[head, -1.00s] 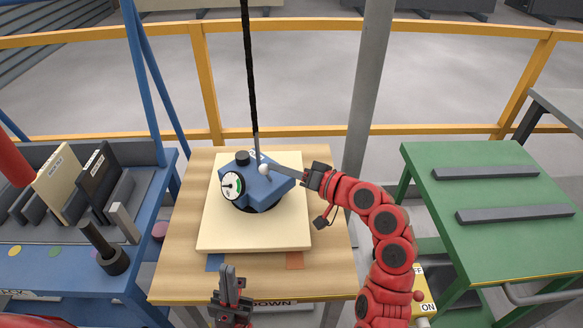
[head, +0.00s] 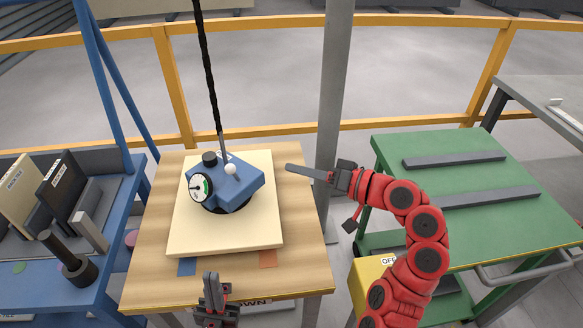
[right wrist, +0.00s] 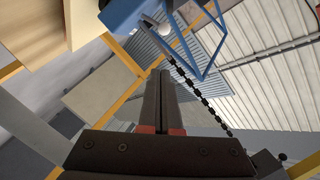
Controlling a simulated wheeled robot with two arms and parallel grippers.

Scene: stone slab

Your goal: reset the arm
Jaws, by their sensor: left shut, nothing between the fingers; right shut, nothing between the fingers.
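My right arm is red and comes in from the lower right of the head view. Its gripper (head: 290,168) is shut and empty, pointing left above the right edge of the wooden table (head: 150,235). It is apart from the blue device (head: 238,190), which has a round dial and a white knob and sits on a cream slab (head: 225,240). In the right wrist view the shut fingers (right wrist: 160,75) point up the picture with nothing between them. My left gripper (head: 210,277) is shut and empty at the table's front edge.
A black chain (head: 208,75) hangs down to the blue device. A grey post (head: 333,90) stands behind the table's right side. A green table (head: 450,220) with two dark bars is at right.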

